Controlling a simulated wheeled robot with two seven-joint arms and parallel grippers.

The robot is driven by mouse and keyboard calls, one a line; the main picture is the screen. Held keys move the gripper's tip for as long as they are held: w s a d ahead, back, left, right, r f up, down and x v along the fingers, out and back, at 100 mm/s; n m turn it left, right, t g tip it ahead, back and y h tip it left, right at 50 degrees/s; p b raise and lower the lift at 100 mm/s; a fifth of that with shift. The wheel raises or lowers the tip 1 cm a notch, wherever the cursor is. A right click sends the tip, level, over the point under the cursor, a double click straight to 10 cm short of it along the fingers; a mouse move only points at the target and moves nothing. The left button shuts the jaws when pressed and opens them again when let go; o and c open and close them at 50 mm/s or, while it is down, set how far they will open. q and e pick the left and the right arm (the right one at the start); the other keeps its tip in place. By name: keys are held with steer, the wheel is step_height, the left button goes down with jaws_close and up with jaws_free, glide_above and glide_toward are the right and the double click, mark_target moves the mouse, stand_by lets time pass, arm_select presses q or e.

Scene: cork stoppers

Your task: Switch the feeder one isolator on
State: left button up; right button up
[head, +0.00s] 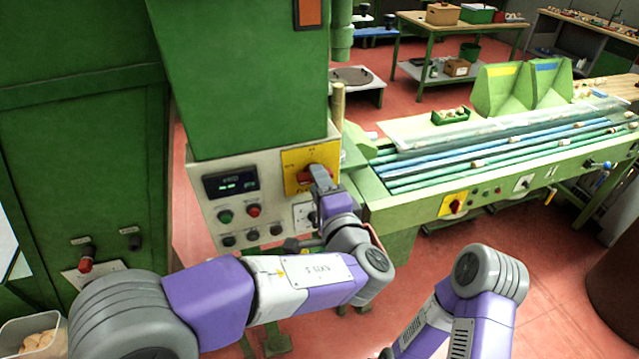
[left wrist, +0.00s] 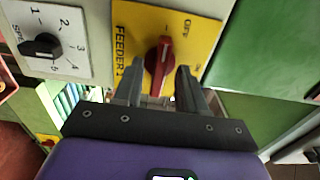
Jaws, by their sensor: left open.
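The feeder one isolator is a red rotary handle (left wrist: 160,62) on a yellow plate (left wrist: 200,50) marked FEEDER 1 and OFF. In the left wrist view the handle stands nearly upright, with its lower end between my fingers. In the head view the yellow plate (head: 291,158) is on the light grey control panel, and the handle is mostly hidden by my gripper. My left gripper (left wrist: 160,72) is open, one finger on each side of the handle, with gaps visible. It also shows in the head view (head: 318,172). My right gripper is out of view.
A numbered speed knob (left wrist: 42,46) sits beside the yellow plate. The panel also has a small display (head: 231,184) and several push buttons. Another red switch on yellow (head: 453,205) is on the green conveyor bench (head: 410,212) at right.

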arm_select(q)
jaws_close()
steer(key=shift+m, duration=0.4)
steer(key=m+p, duration=0.7)
steer(key=m, duration=1)
stand_by(0.6)
